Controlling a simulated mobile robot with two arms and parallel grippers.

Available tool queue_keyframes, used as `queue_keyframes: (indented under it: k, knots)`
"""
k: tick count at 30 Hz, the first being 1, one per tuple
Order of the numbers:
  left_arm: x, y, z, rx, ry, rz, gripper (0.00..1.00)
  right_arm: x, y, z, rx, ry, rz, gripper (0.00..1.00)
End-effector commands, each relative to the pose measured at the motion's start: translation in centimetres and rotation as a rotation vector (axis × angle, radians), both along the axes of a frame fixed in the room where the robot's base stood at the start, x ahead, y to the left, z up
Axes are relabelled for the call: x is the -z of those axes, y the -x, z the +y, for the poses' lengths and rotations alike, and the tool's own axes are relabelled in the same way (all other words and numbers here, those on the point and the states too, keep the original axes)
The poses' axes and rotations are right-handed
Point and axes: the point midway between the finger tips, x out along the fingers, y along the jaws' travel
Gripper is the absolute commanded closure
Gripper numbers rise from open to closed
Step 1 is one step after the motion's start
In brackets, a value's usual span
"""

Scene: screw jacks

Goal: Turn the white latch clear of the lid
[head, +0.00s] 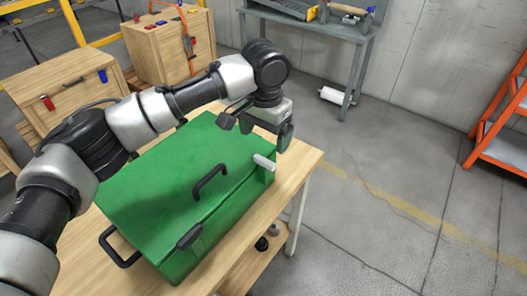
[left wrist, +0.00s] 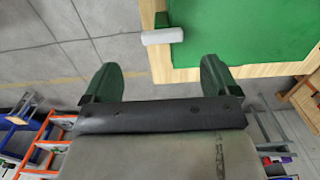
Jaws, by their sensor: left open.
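The green box (head: 150,190) stands on a wooden table with its lid shut. The white latch (head: 264,161) is a short bar at the lid's right edge, near the far right corner. In the left wrist view the white latch (left wrist: 161,37) lies across a small dark green block, one end at the lid's edge. A black latch (head: 190,237) sits at the near front edge, and a black handle (head: 210,183) is on top. My left gripper (head: 284,140) is open and empty just beyond the white latch, apart from it. Its fingers (left wrist: 158,70) show spread in the wrist view. My right gripper is not seen.
The table's edge (head: 311,160) lies close beside the box. A black side handle (head: 118,247) sticks out at the box's left. Wooden crates (head: 65,85) stand behind, a grey workbench (head: 320,28) at the back, and an orange rack (head: 500,125) at right.

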Motion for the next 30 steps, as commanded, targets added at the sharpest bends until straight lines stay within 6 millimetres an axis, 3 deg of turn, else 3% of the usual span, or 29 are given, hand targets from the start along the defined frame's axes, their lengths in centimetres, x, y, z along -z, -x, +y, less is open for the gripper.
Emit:
queue_keyframes:
  k: [5,12,16,24,30]
  knots:
    - [3.6,0.0,0.1,-0.002,-0.002,0.003,0.11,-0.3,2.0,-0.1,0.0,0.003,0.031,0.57]
    - [6.9,0.0,0.0,-0.001,-0.001,0.002,0.11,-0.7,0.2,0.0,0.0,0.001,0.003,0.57]
    - [7.7,0.0,0.0,-0.001,-0.001,0.001,0.11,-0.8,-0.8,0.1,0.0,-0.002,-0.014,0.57]
    - [7.8,-0.1,0.0,-0.001,0.0,0.0,0.11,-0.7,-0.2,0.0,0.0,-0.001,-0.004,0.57]
    - [7.8,-0.1,0.0,-0.001,0.0,0.0,0.4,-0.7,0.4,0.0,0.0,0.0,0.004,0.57]
